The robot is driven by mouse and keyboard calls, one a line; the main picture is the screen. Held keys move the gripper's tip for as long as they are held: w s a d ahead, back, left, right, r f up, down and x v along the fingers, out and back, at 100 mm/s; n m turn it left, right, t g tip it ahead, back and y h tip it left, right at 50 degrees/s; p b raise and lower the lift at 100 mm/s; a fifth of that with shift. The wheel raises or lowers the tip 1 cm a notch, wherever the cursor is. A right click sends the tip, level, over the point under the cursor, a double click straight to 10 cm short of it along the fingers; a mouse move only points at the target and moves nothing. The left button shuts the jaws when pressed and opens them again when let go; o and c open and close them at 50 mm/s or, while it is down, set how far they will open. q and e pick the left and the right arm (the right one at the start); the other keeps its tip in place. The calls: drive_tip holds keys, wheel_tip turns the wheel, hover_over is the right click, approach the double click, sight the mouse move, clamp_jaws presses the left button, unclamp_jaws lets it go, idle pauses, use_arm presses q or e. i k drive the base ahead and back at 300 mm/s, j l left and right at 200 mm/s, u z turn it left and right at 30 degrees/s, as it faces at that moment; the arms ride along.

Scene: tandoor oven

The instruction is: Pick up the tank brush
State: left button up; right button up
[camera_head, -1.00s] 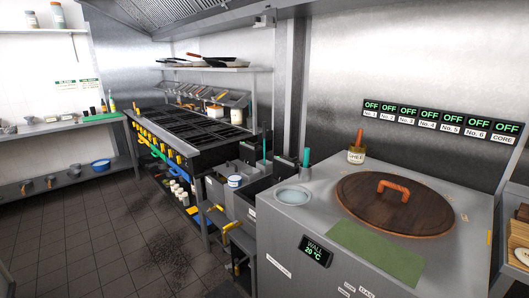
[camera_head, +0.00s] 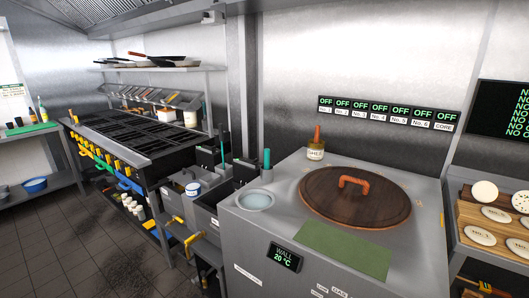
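No label marks a tank brush, so I cannot tell for sure which item it is. One upright teal handle (camera_head: 267,160) stands at the left back edge of the oven top, just behind a round pale blue bowl (camera_head: 256,200). A second thin teal handle (camera_head: 222,141) rises by the dark tanks between oven and range. The lower ends of both handles are hidden or too small to make out. A jar with an orange-brown handle (camera_head: 317,134) stands at the back of the oven top. Neither of my grippers is in view.
The tandoor top (camera_head: 419,235) holds a round wooden lid (camera_head: 327,207) and a green mat (camera_head: 318,251). A black range (camera_head: 150,150) stands left. A board with pale discs (camera_head: 462,217) is at the right. Dark tiled floor (camera_head: 85,245) is open at lower left.

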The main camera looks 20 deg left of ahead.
sight(220, 131)
drive_tip(key=i+j+z, duration=0.3)
drive_tip(key=j+z, duration=0.2)
drive_tip(key=j, duration=1.05)
drive_tip(key=j+z, duration=0.45)
drive_tip(key=j, duration=1.15)
drive_tip(key=i, duration=0.05)
